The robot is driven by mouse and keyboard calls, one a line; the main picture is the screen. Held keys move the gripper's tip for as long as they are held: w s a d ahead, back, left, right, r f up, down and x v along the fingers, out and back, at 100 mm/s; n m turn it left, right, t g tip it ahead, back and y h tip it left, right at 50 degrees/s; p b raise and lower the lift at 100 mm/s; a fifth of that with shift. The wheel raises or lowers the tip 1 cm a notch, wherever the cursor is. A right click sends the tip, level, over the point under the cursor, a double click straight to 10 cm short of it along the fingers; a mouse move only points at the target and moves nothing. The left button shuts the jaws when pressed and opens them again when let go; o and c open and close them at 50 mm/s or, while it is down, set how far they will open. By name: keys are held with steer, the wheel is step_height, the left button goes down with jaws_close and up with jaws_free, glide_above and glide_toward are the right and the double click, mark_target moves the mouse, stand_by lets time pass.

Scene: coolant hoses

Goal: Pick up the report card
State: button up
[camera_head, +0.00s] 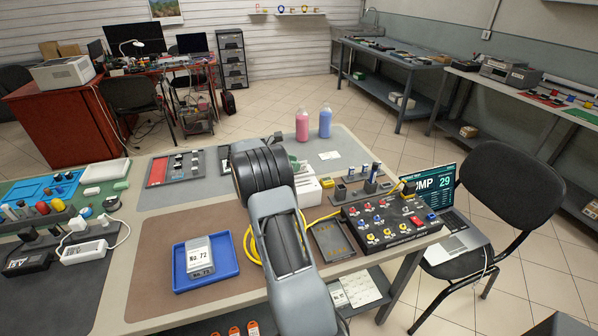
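No card is clearly marked as the report card. A small white card (329,155) lies flat on the grey mat near the table's far side; its print is too small to read. A blue tray (228,274) on the brown mat holds a grey-white block labelled "No. 72" (199,255). White printed sheets (360,288) lie on a lower shelf at the table's right front. My arm rises through the middle of the view and covers part of the table. My gripper cannot be made out; the arm's end is hidden behind its large dark joint.
A black panel with coloured connectors (388,222) stands at the table's right, beside a dark tray (331,240) and a yellow hose (250,243). Pink (302,125) and blue (325,122) bottles stand at the far edge. A chair with a laptop (455,238) stands close on the right.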

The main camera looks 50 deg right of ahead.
steer(key=x, duration=0.2)
steer(key=shift+s+d+f, duration=0.15)
steer(key=shift+s+d, duration=0.05)
steer(key=shift+d, duration=0.15)
jaws_close()
